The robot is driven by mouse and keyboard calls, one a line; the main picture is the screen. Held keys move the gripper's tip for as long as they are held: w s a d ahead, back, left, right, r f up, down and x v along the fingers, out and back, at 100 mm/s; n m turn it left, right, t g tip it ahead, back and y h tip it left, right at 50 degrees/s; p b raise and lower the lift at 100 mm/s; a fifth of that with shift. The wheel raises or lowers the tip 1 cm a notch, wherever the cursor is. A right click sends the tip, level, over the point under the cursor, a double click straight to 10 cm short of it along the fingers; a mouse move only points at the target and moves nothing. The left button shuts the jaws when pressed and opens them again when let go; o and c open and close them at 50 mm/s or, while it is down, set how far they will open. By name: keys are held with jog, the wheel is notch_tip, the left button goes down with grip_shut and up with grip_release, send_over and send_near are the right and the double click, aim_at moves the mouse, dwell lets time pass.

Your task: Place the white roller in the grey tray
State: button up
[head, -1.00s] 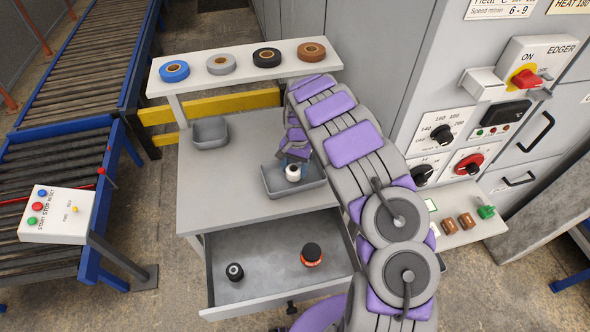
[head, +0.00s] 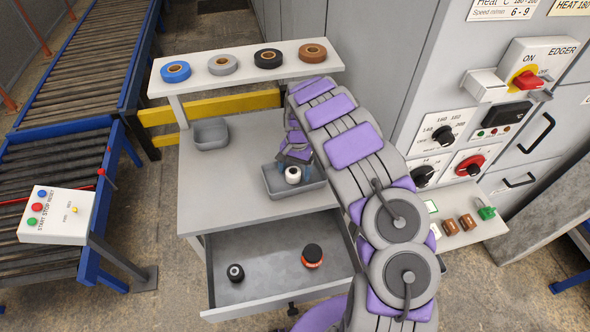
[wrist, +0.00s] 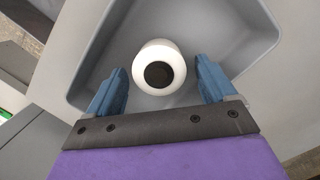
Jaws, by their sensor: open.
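The white roller (head: 292,174) with a dark core stands in the grey tray (head: 312,187) on the table, below my arm. In the wrist view the white roller (wrist: 159,68) stands on end on the floor of the grey tray (wrist: 262,25), well inside its walls. My gripper (wrist: 162,90) is open, with one blue finger to each side of the roller's near side and a gap between each finger and the roller. My gripper is mostly hidden by my arm in the head view.
A second grey tray (head: 211,134) is at the table's back left. The open drawer (head: 272,284) holds a black roller (head: 235,272) and an orange-and-black one (head: 312,255). Several tape rolls lie on the shelf (head: 197,81). The table's left part is bare.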

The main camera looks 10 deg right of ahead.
notch_tip(320, 180, up, 12)
jog(key=w+d+p, duration=0.1)
jog(key=p, duration=0.1)
jog(key=s+d+r+h, duration=0.1)
jog(key=s+d+r, duration=0.2)
jog(key=s+r, duration=0.55)
jog(key=s+r+n, duration=0.2)
jog(key=s+r, duration=0.5)
jog(key=s, duration=0.4)
jog(key=s+a+n, duration=0.2)
jog(key=s, duration=1)
jog(key=s+a+n, duration=0.2)
jog(key=s+n, duration=0.1)
jog(key=s, duration=1)
jog(key=shift+a+r, duration=0.2)
jog(key=shift+a, duration=0.1)
jog(key=shift+w, duration=0.1)
